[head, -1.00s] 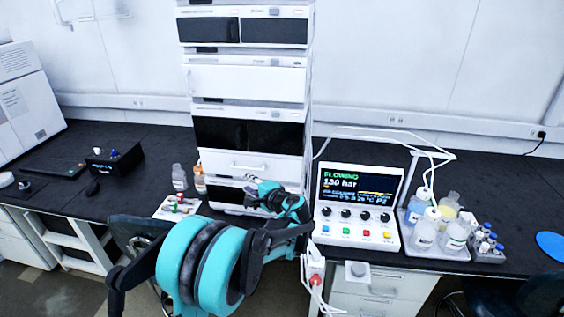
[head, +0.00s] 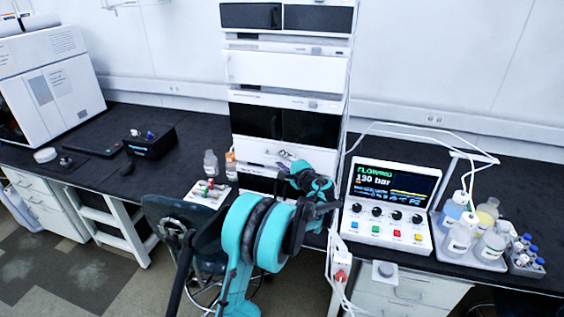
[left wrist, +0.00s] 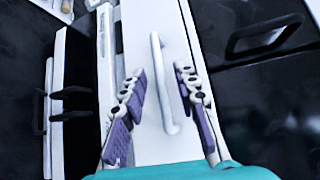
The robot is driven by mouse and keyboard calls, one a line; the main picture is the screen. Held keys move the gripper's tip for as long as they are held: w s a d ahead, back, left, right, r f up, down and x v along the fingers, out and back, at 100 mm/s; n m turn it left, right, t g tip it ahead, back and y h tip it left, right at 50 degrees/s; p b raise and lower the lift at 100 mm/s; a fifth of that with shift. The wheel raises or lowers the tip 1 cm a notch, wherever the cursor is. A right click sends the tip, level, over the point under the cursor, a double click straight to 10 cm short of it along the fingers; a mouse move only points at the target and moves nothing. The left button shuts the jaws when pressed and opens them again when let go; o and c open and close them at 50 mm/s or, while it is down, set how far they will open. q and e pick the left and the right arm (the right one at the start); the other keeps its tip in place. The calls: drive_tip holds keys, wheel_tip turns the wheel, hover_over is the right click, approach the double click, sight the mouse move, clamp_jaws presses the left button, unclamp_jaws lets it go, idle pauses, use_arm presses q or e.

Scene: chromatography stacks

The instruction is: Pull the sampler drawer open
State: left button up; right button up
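The sampler drawer (head: 253,150) is a white front low in the instrument stack, below a black-windowed module. It looks closed. Its pale bar handle (left wrist: 163,85) stands out from the white front in the left wrist view. My left gripper (head: 290,164) is at the right part of the drawer front in the head view. In the left wrist view, the left gripper's (left wrist: 160,82) purple-padded fingers are spread, one on each side of the handle. Gaps show between both fingers and the bar. The gripper hides part of the drawer in the head view. My right gripper is not in view.
A control box with a screen (head: 392,181) stands right of the stack. A tray (head: 467,258) of bottles and a vial rack (head: 524,262) are farther right. Small bottles (head: 210,163) and a white card with vials (head: 203,195) sit left of the stack. A chair (head: 172,212) is below.

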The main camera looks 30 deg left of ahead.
use_arm(q)
clamp_jaws()
drive_tip(key=s+d, duration=0.2)
drive_tip(key=s, duration=0.9)
drive_tip(key=s+d, duration=0.3)
drive_tip(key=s, duration=0.8)
drive_tip(key=shift+s+d, duration=0.25)
drive_tip(key=shift+s, duration=0.1)
unclamp_jaws()
